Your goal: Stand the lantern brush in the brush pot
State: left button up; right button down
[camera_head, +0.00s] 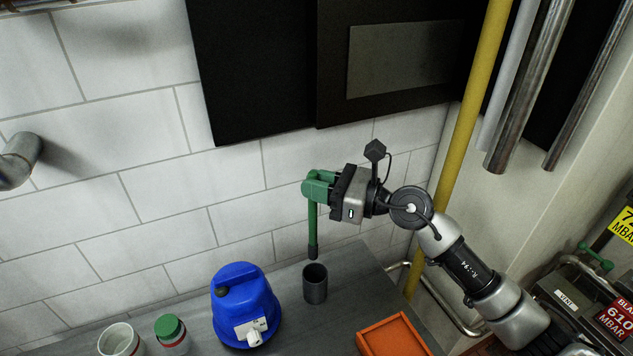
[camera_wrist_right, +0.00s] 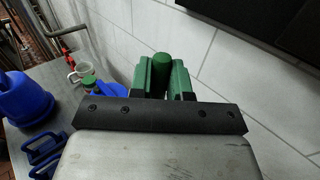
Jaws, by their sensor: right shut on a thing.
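The lantern brush (camera_head: 312,228) is a slim green stick with a dark lower end, and it hangs upright. My right gripper (camera_head: 318,187) is shut on its upper part. In the right wrist view the brush's round green top (camera_wrist_right: 161,63) sits between the two green fingers. The brush pot (camera_head: 315,285) is a small dark grey open cup standing on the grey bench. The brush's dark end shows just above the pot's rim in the head view, apart from it; the exact depth is unclear. The pot is hidden in the wrist view. My left gripper is not in view.
A blue rounded container (camera_head: 243,300) stands left of the pot. An orange tray (camera_head: 392,337) lies to its right. A green-topped jar (camera_head: 171,333) and a pale cup (camera_head: 120,341) stand front left. A tiled wall (camera_head: 235,180) rises behind the bench.

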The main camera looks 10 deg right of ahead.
jog(key=shift+s+d+f+b, duration=0.1)
jog(key=shift+d+f+b, duration=0.05)
jog(key=shift+f+b, duration=4.75)
jog(key=shift+f+p, duration=0.35)
jog(key=shift+p, duration=0.1)
jog(key=c, duration=1)
grip_release()
jog(key=b+v, duration=0.4)
jog(key=v, duration=0.7)
